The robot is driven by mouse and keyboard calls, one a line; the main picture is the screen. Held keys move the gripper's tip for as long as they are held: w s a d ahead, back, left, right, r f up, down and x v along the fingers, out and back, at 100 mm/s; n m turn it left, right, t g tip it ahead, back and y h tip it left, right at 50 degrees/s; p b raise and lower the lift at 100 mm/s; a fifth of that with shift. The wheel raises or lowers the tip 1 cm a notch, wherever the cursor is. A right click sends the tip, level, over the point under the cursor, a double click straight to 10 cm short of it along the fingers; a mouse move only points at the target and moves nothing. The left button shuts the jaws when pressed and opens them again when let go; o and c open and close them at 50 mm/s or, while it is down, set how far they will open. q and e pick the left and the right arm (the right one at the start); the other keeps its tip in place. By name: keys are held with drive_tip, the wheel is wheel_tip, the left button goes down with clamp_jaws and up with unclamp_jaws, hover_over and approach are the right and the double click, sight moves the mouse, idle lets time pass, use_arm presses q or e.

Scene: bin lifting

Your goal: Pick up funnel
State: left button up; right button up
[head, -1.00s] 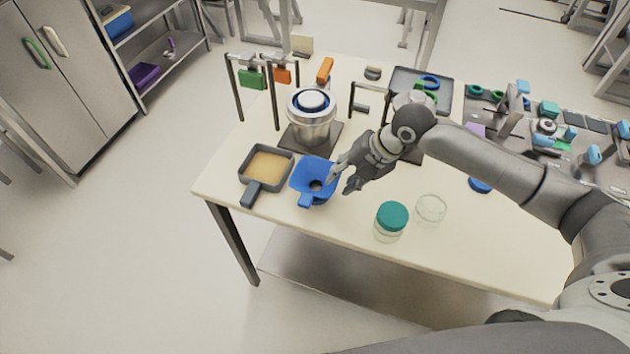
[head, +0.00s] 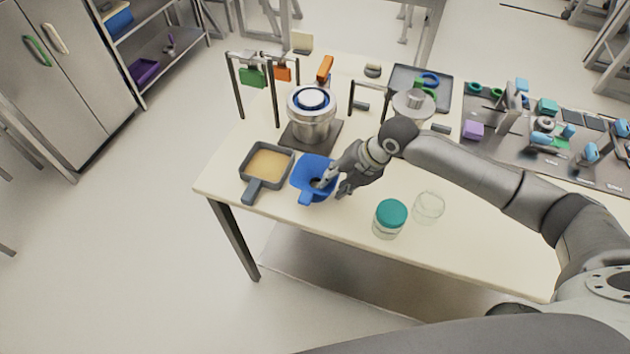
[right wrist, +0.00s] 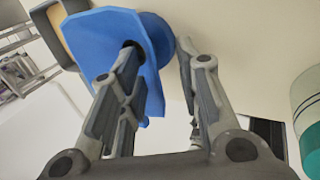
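The blue funnel (head: 306,172) stands near the front left of the table, with its handle toward the front edge. It also shows in the right wrist view (right wrist: 95,32), with a dark hole at its centre. My right gripper (head: 332,187) is at the funnel's right side with its fingers apart. In the right wrist view my right gripper (right wrist: 160,52) has one finger over the funnel's inside and the other beyond its right wall. I cannot tell whether either finger touches it. My left gripper is not in view.
A grey pan (head: 251,191) with tan contents sits just left of the funnel. A metal pot (head: 311,122) stands behind it. A teal-lidded jar (head: 389,219) and a clear glass dish (head: 429,207) are to the right. The table's front edge is close to the funnel.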

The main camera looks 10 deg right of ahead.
clamp_jaws()
idle(0.5)
